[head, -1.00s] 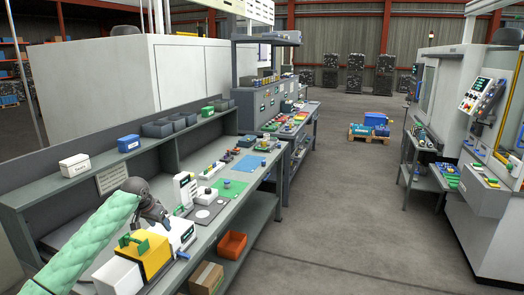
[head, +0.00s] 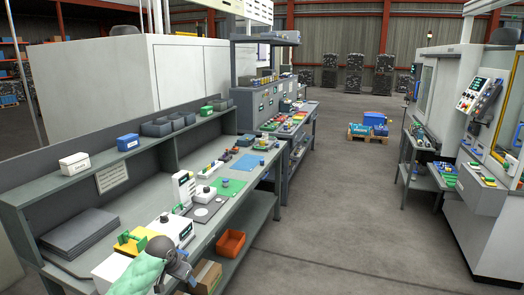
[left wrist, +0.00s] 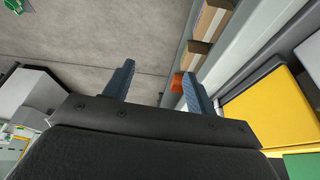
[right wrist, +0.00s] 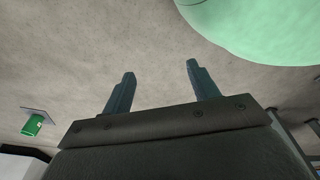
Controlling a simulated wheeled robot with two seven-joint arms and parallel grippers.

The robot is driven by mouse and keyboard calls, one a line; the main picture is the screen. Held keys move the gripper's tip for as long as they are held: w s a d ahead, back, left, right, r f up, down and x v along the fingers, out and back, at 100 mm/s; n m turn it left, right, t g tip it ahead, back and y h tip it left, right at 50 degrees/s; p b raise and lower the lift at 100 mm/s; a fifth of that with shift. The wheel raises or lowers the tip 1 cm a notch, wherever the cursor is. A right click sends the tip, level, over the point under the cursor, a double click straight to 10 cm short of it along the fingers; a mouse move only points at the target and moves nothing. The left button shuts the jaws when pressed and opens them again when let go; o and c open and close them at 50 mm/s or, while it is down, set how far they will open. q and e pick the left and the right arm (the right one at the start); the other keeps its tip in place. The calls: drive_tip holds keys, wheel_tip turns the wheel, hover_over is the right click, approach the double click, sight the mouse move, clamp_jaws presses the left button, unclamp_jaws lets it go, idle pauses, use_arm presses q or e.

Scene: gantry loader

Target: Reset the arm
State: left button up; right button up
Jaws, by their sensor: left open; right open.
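My left arm comes in at the bottom of the head view, in a pale green sleeve. My left gripper (head: 182,275) hangs near the front edge of the workbench (head: 150,205), beside a white and yellow box. In the left wrist view its two blue-grey fingers (left wrist: 158,88) stand apart with nothing between them. In the right wrist view my right gripper (right wrist: 160,88) has its fingers apart over bare concrete floor, empty. It is out of the head view. The pale green rounded shape at the top of the right wrist view looks like part of my sleeve.
A yellow box (left wrist: 268,112) and lower-shelf cartons (left wrist: 208,22) lie beside the left gripper. An orange bin (head: 231,243) sits on the lower shelf. A machine (head: 480,215) stands at right. The aisle floor (head: 340,200) is clear up to a pallet (head: 366,136).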

use_arm(q)
drive_tip(key=s+d+f, duration=0.4)
drive_tip(key=s, duration=0.5)
drive_tip(key=s+d+f, duration=0.4)
drive_tip(key=s, duration=0.6)
drive_tip(key=s+a+n+y, duration=0.2)
drive_tip(key=s+n, duration=0.1)
drive_tip(key=s, duration=2.3)
wheel_tip(320, 180, down, 28)
drive_tip(key=w+d+g+b, duration=0.1)
drive_tip(key=w+b, duration=0.1)
drive_tip(key=s+f+b, duration=0.1)
drive_tip(key=s+f, duration=0.3)
drive_tip(key=f, duration=0.7)
drive_tip(key=s+f+g+b, duration=0.1)
drive_tip(key=s+f, duration=0.3)
drive_tip(key=f, duration=0.8)
drive_tip(key=shift+d+h, duration=0.25)
drive_tip(key=shift+h, duration=0.05)
use_arm(e)
drive_tip(key=w+a+r, duration=0.3)
drive_tip(key=w+r, duration=0.3)
drive_tip(key=r, duration=0.1)
drive_tip(key=shift+w+a+r, duration=0.15)
drive_tip(key=shift+w+a, duration=0.1)
use_arm(q)
drive_tip(key=shift+f, duration=0.1)
